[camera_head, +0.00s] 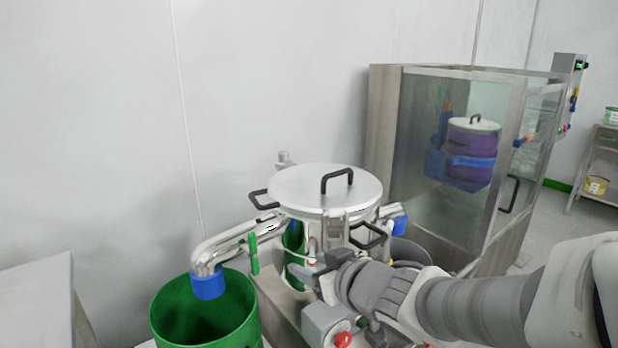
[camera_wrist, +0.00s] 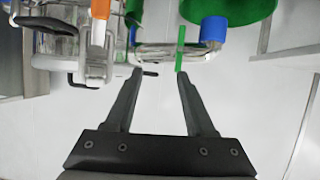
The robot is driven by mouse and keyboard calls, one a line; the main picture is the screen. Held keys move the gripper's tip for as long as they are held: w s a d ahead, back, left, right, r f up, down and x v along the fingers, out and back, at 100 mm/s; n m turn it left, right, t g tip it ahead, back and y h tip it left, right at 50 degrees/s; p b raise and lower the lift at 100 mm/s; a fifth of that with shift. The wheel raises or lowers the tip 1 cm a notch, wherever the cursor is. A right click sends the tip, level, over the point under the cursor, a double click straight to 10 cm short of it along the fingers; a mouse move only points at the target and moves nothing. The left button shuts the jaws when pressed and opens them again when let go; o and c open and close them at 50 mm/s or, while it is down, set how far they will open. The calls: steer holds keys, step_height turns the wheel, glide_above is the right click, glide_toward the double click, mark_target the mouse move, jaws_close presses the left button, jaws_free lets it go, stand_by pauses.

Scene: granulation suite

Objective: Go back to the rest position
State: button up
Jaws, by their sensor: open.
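My gripper (camera_head: 304,272) is in front of the steel vessel with the flat lid (camera_head: 325,190) in the head view, and my arm comes in from the lower right. In the wrist view, the two dark fingers of my gripper (camera_wrist: 160,74) are apart with nothing between them. A green valve handle (camera_wrist: 180,48) on the outlet pipe (camera_wrist: 160,54) shows just beyond the right fingertip. I cannot tell whether that fingertip touches it. In the head view the green handle (camera_head: 254,253) stands roughly upright beside the pipe (camera_head: 230,240), to the left of my gripper.
A green bin (camera_head: 165,318) stands under the pipe's blue end (camera_head: 208,286). A red button (camera_head: 343,340) sits on a grey box below my gripper. A glass-sided cabinet (camera_head: 465,120) with a purple drum (camera_head: 472,143) stands behind to the right. A table (camera_head: 35,300) is at the left.

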steer(key=s+d+r+m+h, duration=0.1)
steer(key=s+d+m+h, duration=0.15)
steer(key=d, duration=0.35)
steer(key=s+d+r+m+h, duration=0.1)
steer(key=d+m+h, duration=0.1)
steer(key=d+h, duration=0.3)
steer(key=s+d+f+m+g, duration=0.1)
steer(key=s+g, duration=0.2)
steer(key=s, duration=0.4)
steer(key=s+d+m+g, duration=0.1)
steer(key=s+d+g, duration=0.1)
steer(key=s, duration=0.5)
step_height(320, 180, up, 21)
steer(key=p, duration=2.1)
steer(key=shift+s+a+f+g+y, duration=0.15)
steer(key=shift+a+f+g+y, duration=0.05)
steer(key=shift+g+y, duration=0.25)
steer(key=shift+c, duration=0.4)
